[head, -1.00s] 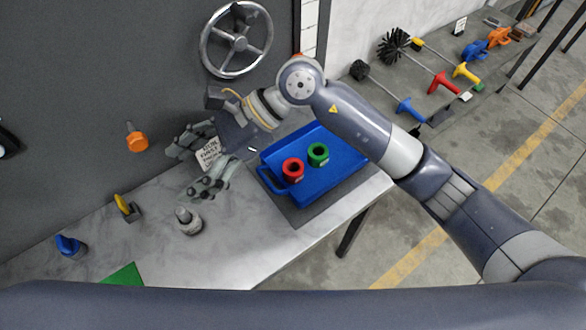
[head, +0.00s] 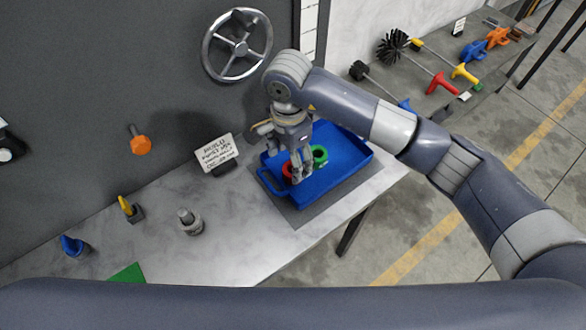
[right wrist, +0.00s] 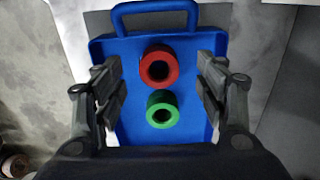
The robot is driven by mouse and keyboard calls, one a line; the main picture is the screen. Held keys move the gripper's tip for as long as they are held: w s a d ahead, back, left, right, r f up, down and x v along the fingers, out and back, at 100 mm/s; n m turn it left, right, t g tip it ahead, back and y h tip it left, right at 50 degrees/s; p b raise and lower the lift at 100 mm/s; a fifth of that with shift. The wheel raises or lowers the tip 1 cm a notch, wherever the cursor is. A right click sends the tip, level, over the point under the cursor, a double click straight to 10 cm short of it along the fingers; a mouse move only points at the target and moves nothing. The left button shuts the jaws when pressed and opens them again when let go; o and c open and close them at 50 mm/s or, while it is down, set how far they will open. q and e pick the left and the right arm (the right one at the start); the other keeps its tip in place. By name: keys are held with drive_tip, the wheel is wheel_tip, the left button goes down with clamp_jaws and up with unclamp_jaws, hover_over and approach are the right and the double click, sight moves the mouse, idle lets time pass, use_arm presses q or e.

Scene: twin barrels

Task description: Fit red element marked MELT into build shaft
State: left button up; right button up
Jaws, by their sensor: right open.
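The red element (head: 287,170) is a thick ring with a dark central hole; no MELT marking is legible. It sits in the blue tray, mostly hidden behind my right gripper (head: 298,178) in the head view. In the right wrist view the red ring (right wrist: 159,80) lies between the open fingers, with a gap on each side. A green ring (right wrist: 162,117) sits close below it there; it also shows in the head view (head: 320,155). A grey stepped post (head: 188,222) stands on the bench; I cannot tell whether it is the build shaft. My left gripper is out of view.
The blue tray (head: 345,150) has a raised rim and a handle. A written sign (head: 217,152) stands left of it. A yellow-topped piece (head: 126,206), a blue piece (head: 72,246) and a green patch (head: 127,274) are farther left. A handwheel (head: 237,46) is on the wall.

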drive_tip(key=shift+d+f+p, duration=0.15)
drive_tip(key=shift+f+p, duration=0.2)
drive_tip(key=f, duration=0.1)
drive_tip(key=f+p, duration=0.1)
drive_tip(key=f, duration=0.1)
drive_tip(key=shift+w+d+f+p, duration=0.15)
drive_tip(key=shift+d+f+p, duration=0.05)
drive_tip(key=shift+p, duration=0.1)
drive_tip(key=shift+f, duration=0.4)
drive_tip(key=shift+c, duration=0.2)
drive_tip(key=c, duration=1.5)
